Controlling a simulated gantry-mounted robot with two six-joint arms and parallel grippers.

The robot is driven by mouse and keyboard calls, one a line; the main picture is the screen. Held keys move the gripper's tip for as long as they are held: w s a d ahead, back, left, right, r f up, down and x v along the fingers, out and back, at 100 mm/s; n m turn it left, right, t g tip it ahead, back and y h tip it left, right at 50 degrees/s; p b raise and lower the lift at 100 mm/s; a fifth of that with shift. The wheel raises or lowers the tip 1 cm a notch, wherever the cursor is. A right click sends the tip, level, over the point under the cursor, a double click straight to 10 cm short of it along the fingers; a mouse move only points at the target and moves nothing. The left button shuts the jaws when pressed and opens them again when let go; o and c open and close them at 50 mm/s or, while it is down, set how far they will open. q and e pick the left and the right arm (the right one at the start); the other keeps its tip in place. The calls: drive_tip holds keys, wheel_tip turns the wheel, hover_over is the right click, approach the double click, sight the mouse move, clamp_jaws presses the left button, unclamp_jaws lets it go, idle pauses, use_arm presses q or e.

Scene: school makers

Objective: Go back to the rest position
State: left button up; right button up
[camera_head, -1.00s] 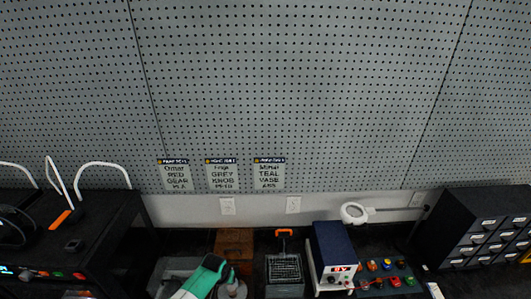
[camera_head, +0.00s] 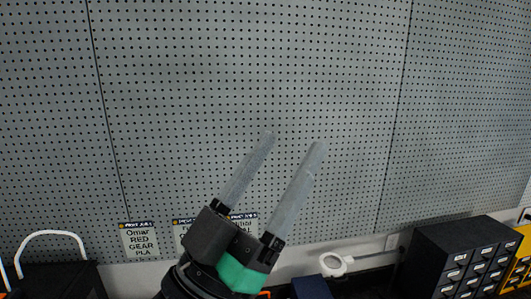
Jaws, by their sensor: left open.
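My left gripper (camera_head: 293,143) is raised in front of the grey pegboard wall, with its two long grey fingers spread apart and pointing up and to the right. Nothing is between the fingers. Its dark body with a green part shows at the bottom middle of the view and hides part of the signs and bench behind it. My right gripper does not show.
The pegboard (camera_head: 250,60) fills most of the view. A print-job sign (camera_head: 141,241) hangs at the lower left. A black drawer cabinet (camera_head: 437,254) stands at the lower right, beside a white ring lamp (camera_head: 334,265). A dark blue box top (camera_head: 311,288) shows at the bottom edge.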

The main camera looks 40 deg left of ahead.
use_arm(q)
drive_tip(key=s+d+r+t+h+p, duration=0.1)
drive_tip(key=s+r+p, duration=0.2)
drive_tip(key=r+p, duration=0.2)
wheel_tip(320, 180, up, 2)
drive_tip(key=shift+s+r+m, duration=0.15)
drive_tip(key=shift+s+m, duration=0.15)
drive_tip(key=shift+c, duration=0.2)
idle(0.9)
